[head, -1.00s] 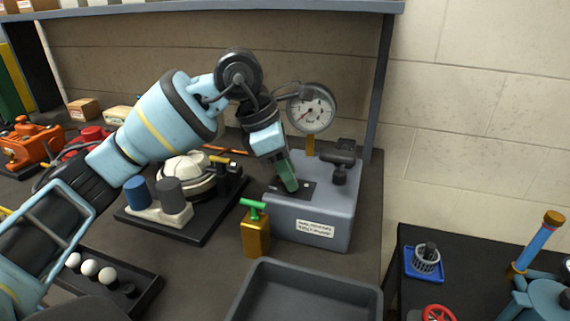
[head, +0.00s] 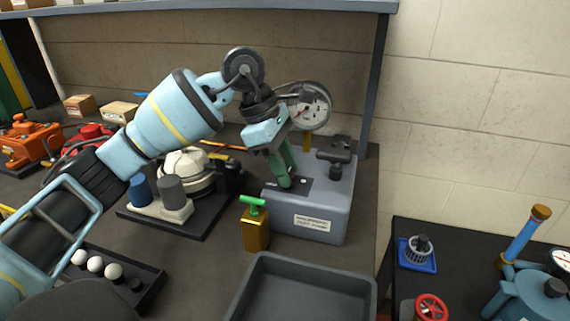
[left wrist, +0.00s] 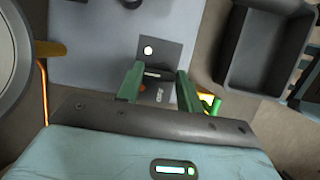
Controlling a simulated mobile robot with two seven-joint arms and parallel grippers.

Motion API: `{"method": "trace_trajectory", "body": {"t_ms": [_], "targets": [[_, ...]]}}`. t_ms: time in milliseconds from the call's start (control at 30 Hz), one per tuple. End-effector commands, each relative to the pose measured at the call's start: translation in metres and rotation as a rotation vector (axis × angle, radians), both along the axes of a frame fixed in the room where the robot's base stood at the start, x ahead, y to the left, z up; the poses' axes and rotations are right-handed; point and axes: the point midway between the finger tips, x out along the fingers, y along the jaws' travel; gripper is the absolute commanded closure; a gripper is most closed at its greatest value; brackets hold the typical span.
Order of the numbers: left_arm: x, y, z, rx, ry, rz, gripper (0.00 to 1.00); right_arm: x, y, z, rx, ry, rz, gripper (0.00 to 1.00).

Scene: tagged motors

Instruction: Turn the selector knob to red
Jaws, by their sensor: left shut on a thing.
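The grey machine box (head: 318,218) stands on the bench with a dark selector plate (head: 304,187) on its top. My left gripper (head: 288,182) reaches down onto this plate with its green fingers. In the left wrist view, the fingers (left wrist: 158,82) straddle the middle of the plate (left wrist: 172,50) and are shut on the selector knob, which is mostly hidden between them. A white dot (left wrist: 148,50) shows on the plate beyond the fingers, and a small orange-red mark (left wrist: 143,87) shows between them. Which mark the knob points to I cannot tell. My right gripper is not in view.
A round gauge (head: 310,106) and a dark clamp-like part (head: 336,157) stand close behind the plate. A brass block with a green handle (head: 256,228) stands in front left of the box. A grey tray (head: 262,287) lies in front.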

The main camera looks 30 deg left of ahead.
Motion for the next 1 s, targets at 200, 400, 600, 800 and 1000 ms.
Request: {"method": "trace_trajectory", "body": {"t_ms": [200, 400, 600, 800, 1000], "targets": [[0.000, 0.000, 0.000, 0.000, -0.002, 0.001, 0.61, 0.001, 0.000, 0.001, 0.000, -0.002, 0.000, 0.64], [0.000, 0.000, 0.000, 0.000, -0.001, 0.001, 0.42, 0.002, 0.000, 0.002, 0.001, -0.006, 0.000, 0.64], [0.000, 0.000, 0.000, 0.000, -0.001, 0.001, 0.42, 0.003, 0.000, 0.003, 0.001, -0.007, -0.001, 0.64], [-0.001, 0.006, 0.014, 0.000, -0.002, 0.003, 0.42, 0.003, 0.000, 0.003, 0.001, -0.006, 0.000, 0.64], [-0.004, 0.017, 0.045, 0.000, -0.003, 0.002, 0.42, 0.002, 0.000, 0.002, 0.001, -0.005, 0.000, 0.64]]}}
